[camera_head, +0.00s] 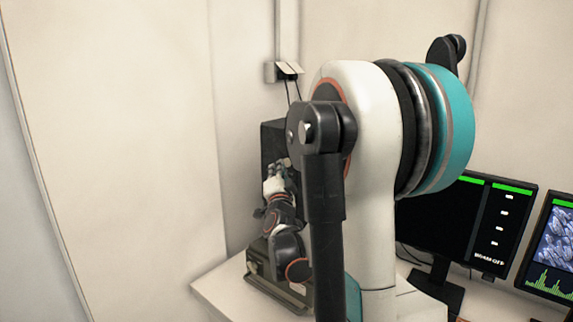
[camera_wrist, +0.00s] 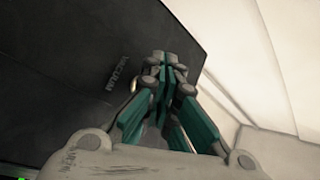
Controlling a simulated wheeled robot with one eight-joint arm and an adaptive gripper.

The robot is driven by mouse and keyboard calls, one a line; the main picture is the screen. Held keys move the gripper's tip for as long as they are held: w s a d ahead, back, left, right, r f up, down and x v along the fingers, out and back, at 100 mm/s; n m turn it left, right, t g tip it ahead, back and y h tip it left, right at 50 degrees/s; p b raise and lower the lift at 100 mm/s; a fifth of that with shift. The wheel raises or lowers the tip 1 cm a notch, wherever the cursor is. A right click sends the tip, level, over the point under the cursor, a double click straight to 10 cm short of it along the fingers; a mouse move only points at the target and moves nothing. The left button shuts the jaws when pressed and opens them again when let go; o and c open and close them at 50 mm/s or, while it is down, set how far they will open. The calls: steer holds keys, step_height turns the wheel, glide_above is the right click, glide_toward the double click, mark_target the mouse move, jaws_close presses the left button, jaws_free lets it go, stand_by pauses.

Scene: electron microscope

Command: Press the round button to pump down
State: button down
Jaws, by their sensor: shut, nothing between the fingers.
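The black upright unit (camera_head: 270,138) stands by the wall in the head view, partly hidden by my arm. Its dark face (camera_wrist: 75,60) fills the left of the wrist view and bears pale raised lettering that seems to read VACUUM (camera_wrist: 122,75). My gripper (camera_wrist: 166,68), with teal fingers, is shut and empty, its tips in front of or against this face, beside the lettering. I cannot tell whether they touch it. In the head view my gripper (camera_head: 276,168) shows small at the unit's face. I make out no round button in either view; the fingers may cover it.
A dark green-grey case (camera_head: 282,290) lies on the white bench (camera_head: 222,290) below. Two monitors (camera_head: 465,225) (camera_head: 555,245) stand at the right. A wall outlet (camera_head: 285,71) with cables is above the unit. Large white, black and teal parts block the middle.

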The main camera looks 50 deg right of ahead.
steer(key=shift+a, duration=0.25)
steer(key=shift+s+a, duration=0.15)
steer(key=shift+a, duration=1.1)
steer(key=shift+s+a, duration=0.1)
steer(key=shift+a, duration=1.1)
